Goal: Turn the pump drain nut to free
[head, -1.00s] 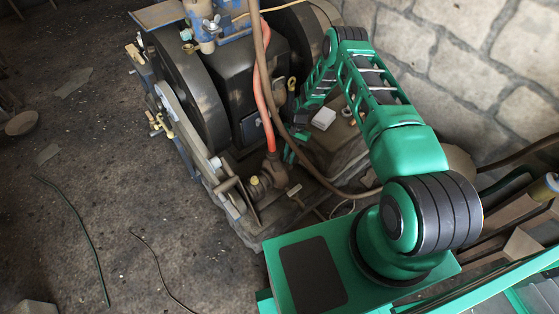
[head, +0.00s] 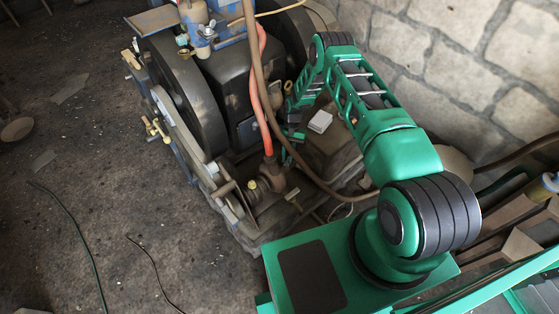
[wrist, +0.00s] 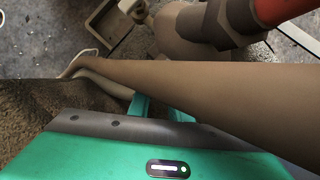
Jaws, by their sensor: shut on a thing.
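My gripper (head: 289,152) reaches down beside the pump (head: 270,187), behind the hanging hoses in the head view. In the wrist view my green gripper body (wrist: 110,150) fills the bottom, and a brown hose (wrist: 190,85) crosses close in front of the jaws. Only a short green piece of finger shows below the hose. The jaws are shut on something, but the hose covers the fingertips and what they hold. I cannot make out the pump drain nut in either view. A dark hex fitting (wrist: 215,22) on the pump, with a red hose, shows at the top.
The red hose (head: 260,110) and the brown hose (head: 310,172) hang close to my gripper. The engine's black flywheel (head: 180,95) stands at left. A box with a white top (head: 319,122) is right of the gripper, and a stone wall (head: 460,60) stands behind.

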